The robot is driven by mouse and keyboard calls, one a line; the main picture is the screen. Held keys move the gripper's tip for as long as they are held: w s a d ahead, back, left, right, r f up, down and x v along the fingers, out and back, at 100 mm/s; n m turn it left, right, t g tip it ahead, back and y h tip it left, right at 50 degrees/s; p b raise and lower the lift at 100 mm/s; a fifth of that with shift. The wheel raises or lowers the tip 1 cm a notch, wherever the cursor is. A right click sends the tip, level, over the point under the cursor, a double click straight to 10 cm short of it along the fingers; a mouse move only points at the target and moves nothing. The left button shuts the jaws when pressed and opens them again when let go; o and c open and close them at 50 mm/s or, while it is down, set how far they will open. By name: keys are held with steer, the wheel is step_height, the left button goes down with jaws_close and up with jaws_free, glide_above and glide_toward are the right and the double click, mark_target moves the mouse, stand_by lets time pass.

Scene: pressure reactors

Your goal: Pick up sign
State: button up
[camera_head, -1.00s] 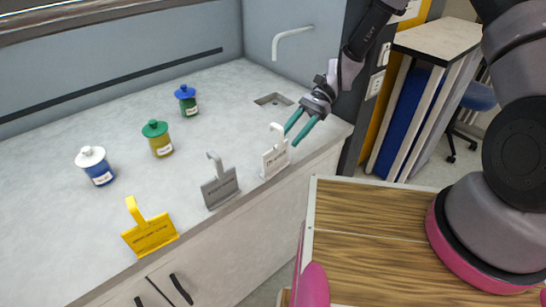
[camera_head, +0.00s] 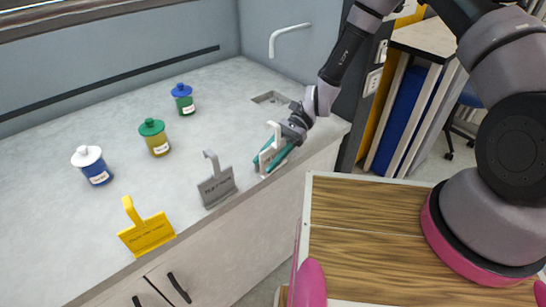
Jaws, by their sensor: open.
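Three signs with hooked handles stand along the front edge of the counter: a yellow sign (camera_head: 148,235), a grey sign (camera_head: 217,188) and a white sign (camera_head: 265,161). My gripper (camera_head: 270,162), with green fingers, is open at the white sign, one finger to each side of it as far as I can tell. The fingers and the gripper body cover much of the white sign. Whether the fingers touch it is not clear. The writing on the signs is too small to read.
Three lidded jars stand further back: white-lidded (camera_head: 92,165), green-lidded (camera_head: 154,137) and blue-lidded (camera_head: 184,99). A sink basin (camera_head: 271,98) with a tap (camera_head: 290,33) is behind my gripper. The counter (camera_head: 60,215) is clear on the left. A wood-topped surface (camera_head: 390,240) is in front.

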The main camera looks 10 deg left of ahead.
mark_target(272, 125)
jaws_close()
steer(key=shift+r, duration=0.1)
step_height(272, 125, up, 10)
steer(key=shift+f, duration=0.1)
stand_by(0.4)
steer(key=shift+s, duration=0.1)
